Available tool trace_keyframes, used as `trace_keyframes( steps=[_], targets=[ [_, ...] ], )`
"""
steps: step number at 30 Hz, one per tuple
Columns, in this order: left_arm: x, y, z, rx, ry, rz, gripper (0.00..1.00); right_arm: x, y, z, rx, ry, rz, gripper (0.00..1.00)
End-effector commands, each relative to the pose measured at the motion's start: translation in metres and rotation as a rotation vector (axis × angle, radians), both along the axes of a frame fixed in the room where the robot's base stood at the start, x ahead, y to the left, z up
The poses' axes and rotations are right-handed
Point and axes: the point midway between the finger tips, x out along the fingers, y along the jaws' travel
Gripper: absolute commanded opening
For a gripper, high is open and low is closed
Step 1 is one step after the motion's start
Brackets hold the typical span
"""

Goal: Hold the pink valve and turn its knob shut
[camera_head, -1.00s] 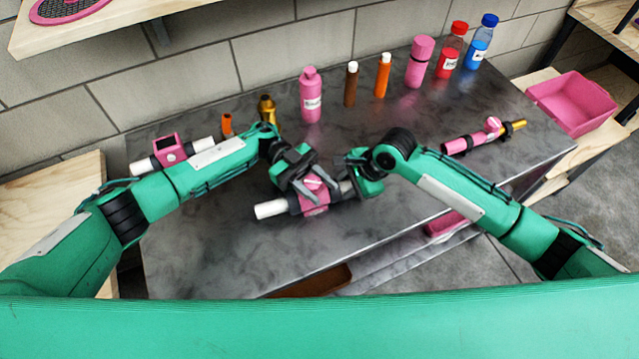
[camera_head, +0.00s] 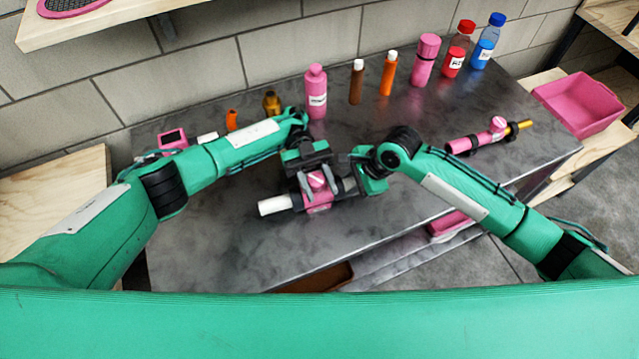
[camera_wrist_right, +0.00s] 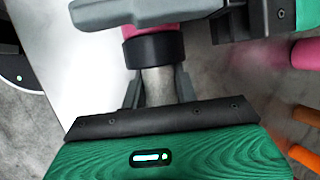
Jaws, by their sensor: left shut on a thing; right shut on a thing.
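The pink valve (camera_head: 319,201) lies across the middle of the table with its white pipe end (camera_head: 274,205) to the left. My right gripper (camera_head: 352,185) is shut on its right end; in the right wrist view the fingers (camera_wrist_right: 157,92) flank a grey pipe (camera_wrist_right: 157,82) below a black collar (camera_wrist_right: 153,48). My left gripper (camera_head: 318,174) is shut on the pink knob (camera_head: 317,182) with a pale stripe, on top of the valve. The fingers partly hide the knob. The left gripper also shows at the top of the right wrist view (camera_wrist_right: 235,18).
Another pink valve (camera_head: 480,138) with a brass end lies at the right. Several bottles, including a pink one (camera_head: 316,92), stand along the back. A pink device (camera_head: 172,140) sits behind my left arm. A pink bin (camera_head: 578,102) is at far right. The front table area is clear.

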Motion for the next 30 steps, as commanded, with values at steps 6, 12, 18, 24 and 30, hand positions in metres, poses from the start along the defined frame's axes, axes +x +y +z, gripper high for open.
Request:
trace_keyframes(
  steps=[6,12,18,24,30],
  targets=[
    [-0.0006,0.0,-0.0011,0.002,0.001,0.0,0.41,0.0005,0.001,0.0012,0.003,-0.002,0.0,0.0],
    [-0.0004,0.0001,-0.0007,0.002,0.001,0.001,0.61,0.0006,0.0007,0.0011,0.003,-0.002,-0.001,0.0],
    [-0.0002,0.0002,-0.0003,0.001,0.0,0.004,0.61,0.0005,0.0005,0.001,0.002,-0.001,0.0,0.0],
    [-0.0002,0.0,-0.0011,0.0,0.0,0.075,0.61,0.0004,0.0003,0.0009,0.002,-0.001,0.0,0.0],
    [0.0008,-0.0024,-0.0009,-0.001,0.001,0.234,0.61,0.0004,0.0003,0.0007,0.002,-0.001,0.0,0.0]
  ],
)
